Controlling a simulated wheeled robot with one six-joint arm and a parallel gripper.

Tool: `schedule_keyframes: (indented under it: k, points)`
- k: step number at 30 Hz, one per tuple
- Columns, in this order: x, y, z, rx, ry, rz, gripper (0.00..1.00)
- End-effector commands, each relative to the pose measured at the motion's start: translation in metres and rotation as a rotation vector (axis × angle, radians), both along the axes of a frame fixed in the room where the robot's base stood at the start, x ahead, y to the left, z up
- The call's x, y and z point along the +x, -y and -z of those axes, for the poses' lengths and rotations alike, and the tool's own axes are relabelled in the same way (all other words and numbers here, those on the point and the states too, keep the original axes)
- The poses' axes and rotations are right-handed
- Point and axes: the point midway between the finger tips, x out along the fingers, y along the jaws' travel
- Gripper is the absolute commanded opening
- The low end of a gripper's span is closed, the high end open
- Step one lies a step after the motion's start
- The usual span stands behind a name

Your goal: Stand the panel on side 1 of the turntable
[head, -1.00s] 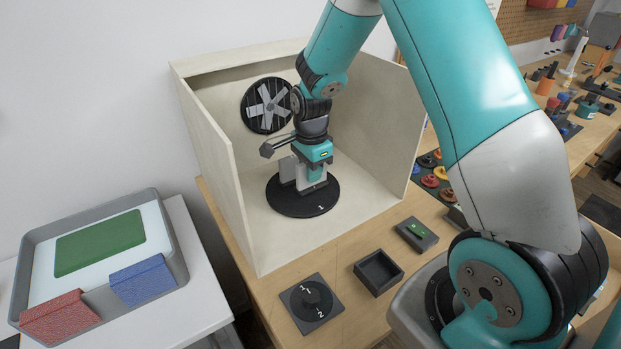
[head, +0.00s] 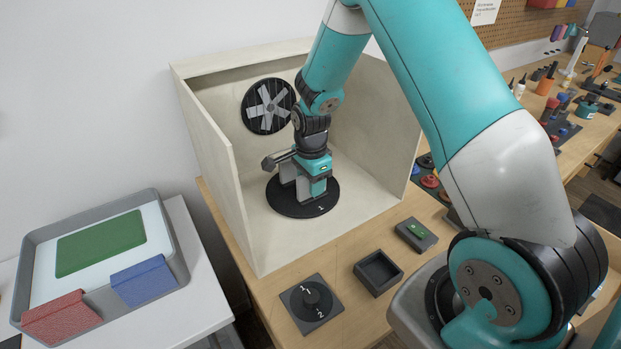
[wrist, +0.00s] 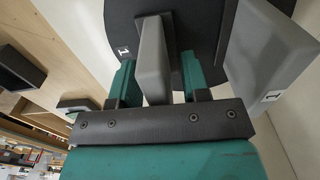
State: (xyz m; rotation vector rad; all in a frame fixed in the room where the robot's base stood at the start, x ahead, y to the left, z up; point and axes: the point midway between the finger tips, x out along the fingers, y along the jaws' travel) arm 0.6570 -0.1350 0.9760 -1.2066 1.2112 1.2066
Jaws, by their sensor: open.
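The dark round turntable (head: 281,206) lies on the floor of the pale booth, with a white "1" on its near right rim; the label also shows on the disc in the wrist view (wrist: 123,50). My gripper (head: 310,188) points down over the disc. In the wrist view its teal fingers (wrist: 160,72) are apart, one on each side of a grey panel (wrist: 153,58). The panel appears to stand upright on the disc beside a dark strip. A second grey panel (wrist: 268,45) stands to the right, outside the fingers. The panels' lower edges are partly hidden.
The booth wall (head: 215,170) stands close on the left; a fan (head: 268,106) is on its back wall. A numbered dial (head: 311,300), an open dark box (head: 378,272) and a green-button box (head: 416,234) sit in front. A tray (head: 180,262) holds green, blue and red pieces.

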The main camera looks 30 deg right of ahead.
Motion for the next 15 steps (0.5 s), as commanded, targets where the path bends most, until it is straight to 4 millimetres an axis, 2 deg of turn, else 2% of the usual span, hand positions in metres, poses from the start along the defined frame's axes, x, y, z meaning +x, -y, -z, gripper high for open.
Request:
schedule_keyframes:
  k: [5, 15]
  points:
    - [0.001, 0.0, -0.016, 0.0, 0.005, 0.0, 0.42]
    - [0.001, 0.0, -0.088, -0.001, 0.007, 0.0, 0.42]
